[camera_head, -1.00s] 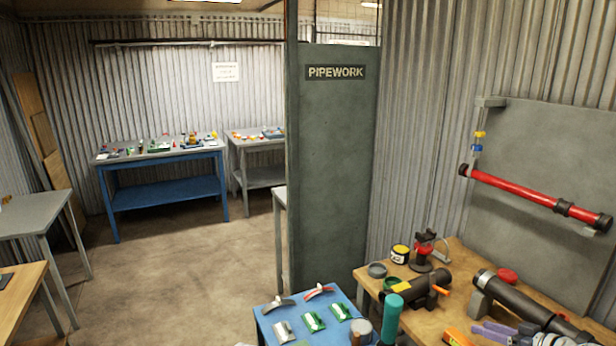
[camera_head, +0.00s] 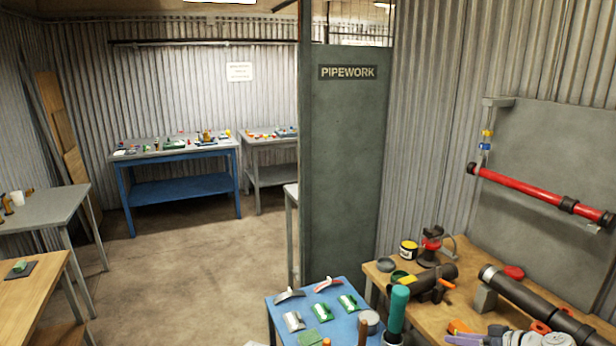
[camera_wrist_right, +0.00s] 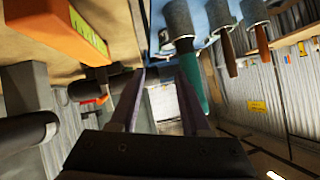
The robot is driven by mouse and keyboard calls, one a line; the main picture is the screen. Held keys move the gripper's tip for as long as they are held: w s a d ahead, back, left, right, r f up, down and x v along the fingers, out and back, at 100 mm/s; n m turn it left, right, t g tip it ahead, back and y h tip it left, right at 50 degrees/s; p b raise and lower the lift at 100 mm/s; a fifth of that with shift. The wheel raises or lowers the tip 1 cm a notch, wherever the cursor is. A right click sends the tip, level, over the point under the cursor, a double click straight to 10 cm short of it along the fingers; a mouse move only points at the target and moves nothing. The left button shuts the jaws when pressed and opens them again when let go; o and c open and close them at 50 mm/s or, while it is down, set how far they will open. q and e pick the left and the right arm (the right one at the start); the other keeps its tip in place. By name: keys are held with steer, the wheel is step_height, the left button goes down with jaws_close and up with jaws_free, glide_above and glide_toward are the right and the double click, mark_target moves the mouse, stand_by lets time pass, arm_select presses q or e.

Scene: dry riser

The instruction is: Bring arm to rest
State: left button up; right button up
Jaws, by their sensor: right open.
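My right gripper (camera_wrist_right: 160,82) is open, with its two fingers apart in the right wrist view and nothing visible held between them. A green-handled tool (camera_wrist_right: 192,80) shows just beyond the right finger; I cannot tell its exact distance. In the head view, only a small grey-purple part of the right gripper (camera_head: 465,340) shows at the bottom edge, over the front of the wooden bench (camera_head: 455,303). My left gripper is not in view.
A grey partition (camera_head: 345,180) stands behind. Floor at left (camera_head: 190,270) is open.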

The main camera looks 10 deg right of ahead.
steer(key=a+f+n+g, duration=0.1)
steer(key=a+f+g, duration=0.2)
steer(key=a, duration=0.8)
steer(key=a+f+g, duration=0.4)
steer(key=a, duration=0.6)
steer(key=s+a+f+g+h, duration=0.1)
steer(key=s+a+h, duration=0.2)
steer(key=a, duration=0.5)
steer(key=s+a+f+n+g+h, duration=0.1)
steer(key=s+a+h, duration=0.3)
steer(key=a, duration=0.5)
steer(key=shift+s+a+f+g, duration=0.3)
steer(key=shift+s+f+g, duration=0.25)
steer(key=shift+s, duration=0.4)
steer(key=shift+r, duration=0.1)
